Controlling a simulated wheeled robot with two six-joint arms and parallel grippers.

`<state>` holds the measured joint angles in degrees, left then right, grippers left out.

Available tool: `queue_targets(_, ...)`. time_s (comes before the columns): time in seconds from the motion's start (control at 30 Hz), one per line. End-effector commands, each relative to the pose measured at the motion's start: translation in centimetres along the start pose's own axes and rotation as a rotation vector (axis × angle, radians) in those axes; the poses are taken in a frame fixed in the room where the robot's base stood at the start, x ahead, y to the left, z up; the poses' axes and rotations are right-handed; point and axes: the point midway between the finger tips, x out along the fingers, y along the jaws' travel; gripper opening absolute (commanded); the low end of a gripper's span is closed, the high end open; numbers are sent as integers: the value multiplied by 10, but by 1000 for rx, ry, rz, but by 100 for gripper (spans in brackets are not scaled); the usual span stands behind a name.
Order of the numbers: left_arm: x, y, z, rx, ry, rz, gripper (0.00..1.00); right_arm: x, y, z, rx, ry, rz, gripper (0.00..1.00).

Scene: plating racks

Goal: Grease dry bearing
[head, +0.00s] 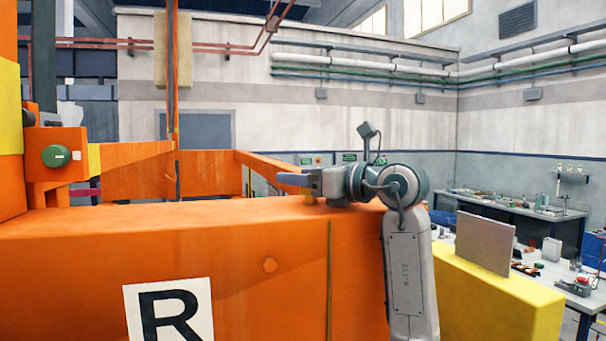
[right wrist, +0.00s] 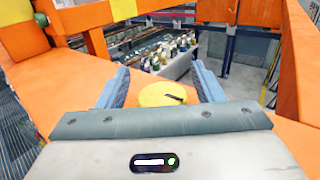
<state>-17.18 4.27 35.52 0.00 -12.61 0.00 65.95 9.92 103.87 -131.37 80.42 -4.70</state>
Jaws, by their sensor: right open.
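My right gripper (head: 292,180) reaches left over the top of a large orange beam in the head view. Its blue fingers also show in the right wrist view (right wrist: 160,66), spread apart with nothing between their tips. A round yellow disc (right wrist: 160,96) with a small dark mark lies on or just above the orange surface, between and below the fingers; I cannot tell what it is. A round dark green cap (head: 55,156) with a white label sits on an orange block at the left. I cannot tell which part is the dry bearing. My left gripper is out of view.
The orange beam (head: 270,235) with a black R sign (head: 168,312) fills the front. A yellow block (head: 500,300) with a grey panel (head: 484,243) stands at the right. Benches (head: 510,207) with tools line the right wall. Several bottles (right wrist: 175,50) show beyond the frame.

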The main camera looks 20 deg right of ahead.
Motion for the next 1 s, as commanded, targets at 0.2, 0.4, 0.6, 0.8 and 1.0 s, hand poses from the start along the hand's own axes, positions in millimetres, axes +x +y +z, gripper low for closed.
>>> queue_targets(0.2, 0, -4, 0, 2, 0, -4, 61, 0, 0, 0, 0, 0, 0, 34)
queue_targets(0.4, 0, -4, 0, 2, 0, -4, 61, 0, 0, 0, 0, 0, -2, 16)
queue_targets(0.6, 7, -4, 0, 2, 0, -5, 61, 0, 0, -1, -3, 0, -75, 16)
queue_targets(0.8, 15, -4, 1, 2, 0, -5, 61, 0, -2, 0, -3, -3, -201, 16)
queue_targets(1.0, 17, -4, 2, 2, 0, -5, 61, -1, -4, 1, -2, -3, -266, 16)
